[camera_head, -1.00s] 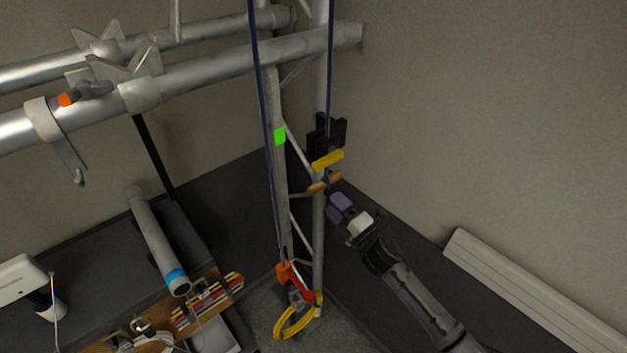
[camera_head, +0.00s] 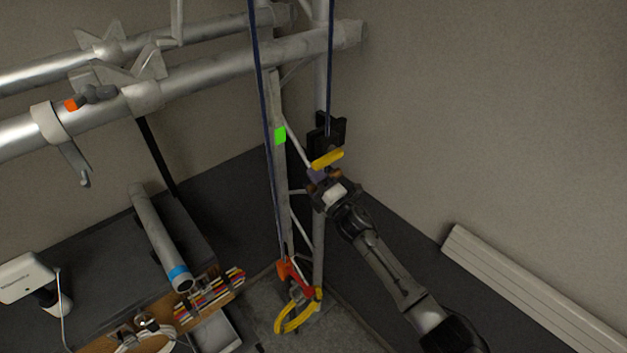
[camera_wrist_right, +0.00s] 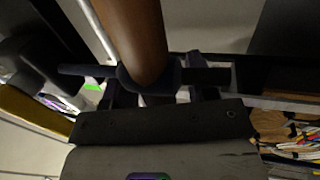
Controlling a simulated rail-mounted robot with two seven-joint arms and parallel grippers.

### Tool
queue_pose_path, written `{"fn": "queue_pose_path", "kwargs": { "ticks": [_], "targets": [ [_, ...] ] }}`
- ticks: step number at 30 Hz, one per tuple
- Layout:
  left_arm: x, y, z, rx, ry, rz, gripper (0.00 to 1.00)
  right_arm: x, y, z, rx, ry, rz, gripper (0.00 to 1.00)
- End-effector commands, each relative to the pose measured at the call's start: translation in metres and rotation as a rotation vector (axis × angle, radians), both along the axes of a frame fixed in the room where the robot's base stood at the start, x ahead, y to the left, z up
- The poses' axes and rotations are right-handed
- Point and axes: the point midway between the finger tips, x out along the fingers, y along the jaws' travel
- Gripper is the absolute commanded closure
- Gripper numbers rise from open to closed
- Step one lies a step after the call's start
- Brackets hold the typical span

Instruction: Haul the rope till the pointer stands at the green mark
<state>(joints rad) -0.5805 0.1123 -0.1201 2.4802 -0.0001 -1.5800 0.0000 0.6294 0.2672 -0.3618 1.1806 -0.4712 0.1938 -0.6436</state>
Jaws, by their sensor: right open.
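A blue rope (camera_head: 263,100) runs down the truss to an orange-red piece (camera_head: 284,268) low on the post, which seems to be the pointer. The green mark (camera_head: 280,135) sits on the post well above it. The rope's other run (camera_head: 330,75) drops to a black block (camera_head: 325,137) with a yellow lever (camera_head: 327,159). My right gripper (camera_head: 318,176) is open at the brown handle just below the lever, mostly covering it. In the right wrist view the brown handle (camera_wrist_right: 135,38) stands up close between or just beyond the open fingers (camera_wrist_right: 160,92); contact is unclear. My left gripper is out of view.
A bench (camera_head: 90,262) with a grey tube (camera_head: 158,238) stands at left. Silver truss tubes (camera_head: 210,75) cross the upper left.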

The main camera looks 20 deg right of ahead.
Motion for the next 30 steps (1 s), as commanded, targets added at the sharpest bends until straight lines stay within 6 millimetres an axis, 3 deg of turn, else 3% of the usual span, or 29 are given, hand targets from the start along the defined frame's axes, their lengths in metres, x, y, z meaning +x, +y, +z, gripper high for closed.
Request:
{"fn": "queue_pose_path", "kwargs": {
  "ticks": [2, 18, 26, 30],
  "targets": [
    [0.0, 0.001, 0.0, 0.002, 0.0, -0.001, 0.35, 0.0, 0.0, 0.0, 0.0, 0.0, 0.0, 0.49],
    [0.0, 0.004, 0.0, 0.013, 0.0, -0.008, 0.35, 0.0, 0.0, 0.0, 0.0, 0.001, -0.001, 1.0],
    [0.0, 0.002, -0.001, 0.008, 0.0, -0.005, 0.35, 0.0, 0.0, -0.002, 0.0, 0.001, -0.001, 1.0],
    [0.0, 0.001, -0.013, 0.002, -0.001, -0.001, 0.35, 0.0, 0.0, -0.015, 0.001, 0.001, -0.001, 1.0]
  ]
}}
